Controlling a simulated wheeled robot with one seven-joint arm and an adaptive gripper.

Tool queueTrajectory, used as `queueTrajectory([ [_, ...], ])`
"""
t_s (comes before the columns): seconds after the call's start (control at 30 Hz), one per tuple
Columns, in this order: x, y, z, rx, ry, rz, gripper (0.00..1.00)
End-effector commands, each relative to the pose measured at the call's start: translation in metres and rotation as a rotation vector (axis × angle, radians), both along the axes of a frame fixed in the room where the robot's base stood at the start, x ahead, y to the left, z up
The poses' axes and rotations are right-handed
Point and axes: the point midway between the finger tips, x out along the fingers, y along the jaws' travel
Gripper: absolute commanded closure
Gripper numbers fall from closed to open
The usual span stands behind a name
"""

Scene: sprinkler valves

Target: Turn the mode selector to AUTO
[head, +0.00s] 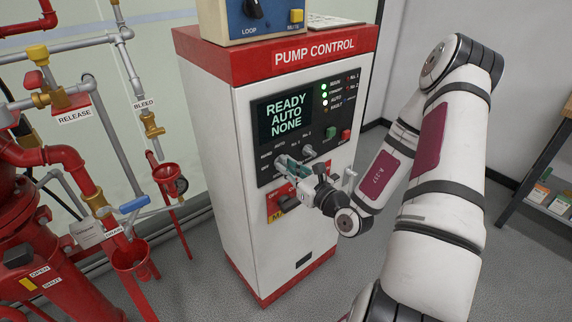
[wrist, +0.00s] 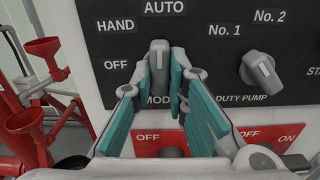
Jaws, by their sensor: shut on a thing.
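The mode selector (wrist: 159,50) is a grey knob on the dark face of the pump control cabinet (head: 237,150). In the wrist view it stands upright, its top end towards the AUTO label (wrist: 165,7); HAND and OFF are to its left. My gripper (wrist: 160,68) has its teal-padded fingers on both sides of the knob, shut on it. In the head view my gripper (head: 283,164) is at the panel and hides most of the knob. The display (head: 286,116) reads READY, AUTO, NONE.
The duty pump knob (wrist: 259,69) is to the right of the selector. A red plate (wrist: 200,140) with OFF and ON labels is below. Red and grey pipes with valves (head: 112,205) stand left of the cabinet. A shelf (head: 545,200) is at the far right.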

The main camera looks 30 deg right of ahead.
Motion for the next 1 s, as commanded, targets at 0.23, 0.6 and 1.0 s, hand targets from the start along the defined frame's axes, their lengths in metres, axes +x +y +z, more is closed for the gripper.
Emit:
queueTrajectory([
  [0.23,0.000,0.000,0.001,0.002,-0.003,-0.001,0.70],
  [0.6,-0.002,0.000,0.000,0.001,-0.001,-0.001,0.62],
  [1.0,-0.036,-0.003,0.000,0.001,0.001,-0.001,0.62],
])
